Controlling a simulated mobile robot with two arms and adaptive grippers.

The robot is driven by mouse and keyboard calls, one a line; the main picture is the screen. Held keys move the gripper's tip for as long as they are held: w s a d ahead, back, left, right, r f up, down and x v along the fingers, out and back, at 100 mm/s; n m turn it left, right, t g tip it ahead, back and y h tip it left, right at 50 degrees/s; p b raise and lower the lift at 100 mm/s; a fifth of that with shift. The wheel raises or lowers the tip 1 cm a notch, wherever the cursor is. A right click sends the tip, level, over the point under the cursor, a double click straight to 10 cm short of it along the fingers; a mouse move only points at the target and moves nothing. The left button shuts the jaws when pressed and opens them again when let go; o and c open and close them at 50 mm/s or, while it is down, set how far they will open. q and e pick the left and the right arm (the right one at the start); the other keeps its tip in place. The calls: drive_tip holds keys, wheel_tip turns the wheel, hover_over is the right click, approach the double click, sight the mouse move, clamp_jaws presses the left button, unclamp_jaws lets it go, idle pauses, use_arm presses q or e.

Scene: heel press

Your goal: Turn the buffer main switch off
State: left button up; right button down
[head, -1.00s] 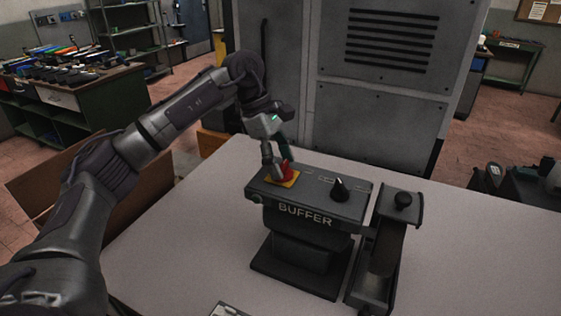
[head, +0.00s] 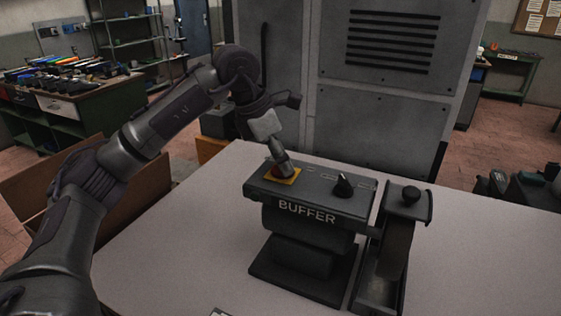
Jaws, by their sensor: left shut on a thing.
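The buffer control box (head: 330,200), dark grey with the white word BUFFER on its front, stands on a pedestal on the table. On its top left is a yellow square plate (head: 292,180) with a red switch knob (head: 285,175), mostly hidden by the gripper. A black pointer knob (head: 343,185) sits further right on the same top. My left gripper (head: 281,170) reaches down from behind and is shut on the red knob, its fingers overlapping in this view. My right gripper is out of view.
A tall grey cabinet (head: 385,100) rises behind the table. The pale tabletop (head: 190,245) is clear left of the box.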

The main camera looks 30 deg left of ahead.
use_arm(q)
drive_tip(key=shift+n, duration=0.4)
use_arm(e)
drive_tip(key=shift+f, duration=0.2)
use_arm(q)
drive_tip(key=o, duration=1.2)
drive_tip(key=shift+c, duration=0.2)
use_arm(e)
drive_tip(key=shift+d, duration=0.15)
use_arm(q)
drive_tip(key=v, duration=1.2)
drive_tip(key=shift+d, duration=0.15)
